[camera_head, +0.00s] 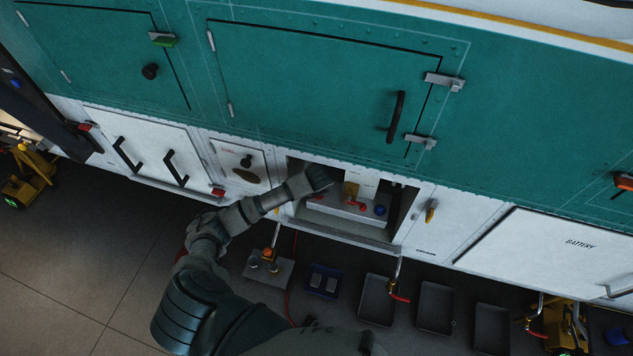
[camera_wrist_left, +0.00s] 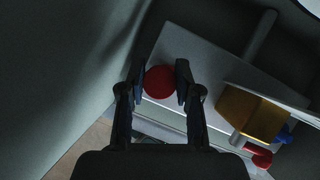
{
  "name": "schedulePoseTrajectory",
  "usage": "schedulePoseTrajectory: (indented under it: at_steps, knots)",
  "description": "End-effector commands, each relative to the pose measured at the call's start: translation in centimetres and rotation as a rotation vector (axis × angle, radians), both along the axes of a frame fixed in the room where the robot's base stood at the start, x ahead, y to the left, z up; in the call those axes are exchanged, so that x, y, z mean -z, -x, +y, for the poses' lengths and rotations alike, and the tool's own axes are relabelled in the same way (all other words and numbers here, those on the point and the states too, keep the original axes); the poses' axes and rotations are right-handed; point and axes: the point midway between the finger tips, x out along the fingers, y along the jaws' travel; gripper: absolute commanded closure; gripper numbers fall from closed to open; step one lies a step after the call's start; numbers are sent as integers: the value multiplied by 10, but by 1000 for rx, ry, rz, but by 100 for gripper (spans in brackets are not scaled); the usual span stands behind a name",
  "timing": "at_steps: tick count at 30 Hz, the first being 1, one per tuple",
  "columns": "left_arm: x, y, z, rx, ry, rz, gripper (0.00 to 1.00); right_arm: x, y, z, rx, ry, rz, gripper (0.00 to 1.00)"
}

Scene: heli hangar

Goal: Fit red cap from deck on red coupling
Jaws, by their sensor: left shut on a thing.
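My left arm reaches into an open recess in the white lower panel, and my left gripper (camera_head: 320,192) is over the grey deck (camera_head: 340,209) inside. In the wrist view my left gripper (camera_wrist_left: 160,82) is shut on the round red cap (camera_wrist_left: 160,82), seen end-on between the two fingertips. Whether the cap touches the deck, I cannot tell. A second red part (camera_head: 362,206), perhaps the red coupling, is to the right; it also shows in the wrist view (camera_wrist_left: 259,156). My right gripper is not in view.
A yellow block (camera_head: 351,190) and a blue part (camera_head: 380,210) are right of the gripper; the block also shows in the wrist view (camera_wrist_left: 250,114). The recess walls are close around the arm. Dark trays (camera_head: 377,298) are on the floor below.

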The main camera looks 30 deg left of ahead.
Motion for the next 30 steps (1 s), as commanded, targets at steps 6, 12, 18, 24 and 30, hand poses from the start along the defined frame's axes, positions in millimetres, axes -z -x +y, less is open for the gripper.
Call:
schedulePoseTrajectory:
  at_steps: [6,12,18,24,30]
  knots:
    - [-2,0,-9,3,-2,-1,86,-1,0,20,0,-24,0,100]
    - [-4,0,-15,2,-4,-2,86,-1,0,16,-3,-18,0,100]
    - [-4,0,-16,2,-1,-2,86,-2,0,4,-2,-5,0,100]
    - [-4,0,-17,1,0,-1,86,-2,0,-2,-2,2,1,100]
    - [-5,0,-18,1,-2,-1,86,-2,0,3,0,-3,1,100]
